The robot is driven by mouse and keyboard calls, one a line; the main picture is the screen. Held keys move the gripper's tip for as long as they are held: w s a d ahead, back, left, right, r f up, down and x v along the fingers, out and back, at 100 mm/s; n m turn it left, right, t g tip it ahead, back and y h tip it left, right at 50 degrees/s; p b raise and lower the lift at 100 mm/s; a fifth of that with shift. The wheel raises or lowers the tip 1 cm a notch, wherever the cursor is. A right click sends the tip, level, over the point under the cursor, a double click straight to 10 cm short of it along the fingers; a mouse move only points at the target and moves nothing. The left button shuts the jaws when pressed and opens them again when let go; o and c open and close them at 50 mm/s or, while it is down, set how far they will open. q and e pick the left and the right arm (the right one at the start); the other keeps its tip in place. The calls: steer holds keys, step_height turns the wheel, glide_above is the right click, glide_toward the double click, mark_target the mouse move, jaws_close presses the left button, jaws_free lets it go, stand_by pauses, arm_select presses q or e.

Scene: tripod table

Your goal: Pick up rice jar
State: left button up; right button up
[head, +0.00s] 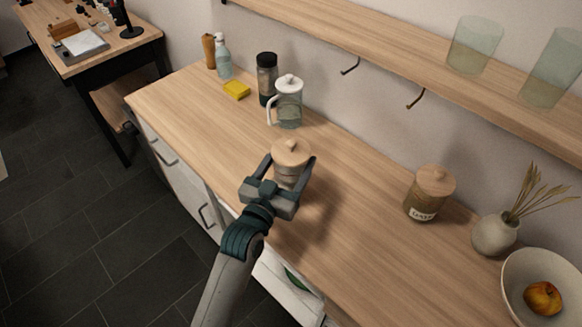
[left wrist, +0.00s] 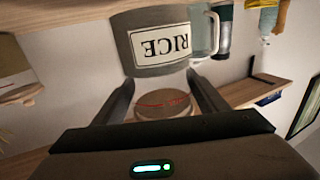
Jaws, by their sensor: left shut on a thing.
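The rice jar (head: 289,175) has a pale wooden lid with a round knob. In the left wrist view the jar (left wrist: 160,45) appears upside down, with its grey body and white RICE label. My left gripper (head: 290,166) is shut on the jar, one finger on each side just below the lid. In the left wrist view my left gripper (left wrist: 160,84) has its fingers on both sides of the jar. The palm hides part of the jar's lower body in the head view. A dark shadow lies on the counter beside it. I cannot tell whether its base touches the counter. My right gripper is not in view.
A glass pitcher (head: 289,103), dark jar (head: 267,79), yellow sponge (head: 237,90) and spray bottle (head: 223,58) stand at the back left. A labelled jar (head: 427,199), vase (head: 494,234) and fruit bowl (head: 517,306) stand right. The shelf (head: 410,62) overhangs the back. The middle counter is clear.

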mark_target(291, 142)
arm_select(q)
step_height(291, 142, up, 8)
steer(key=shift+f+b, duration=0.2)
steer(key=shift+b, duration=0.25)
stand_by(0.3)
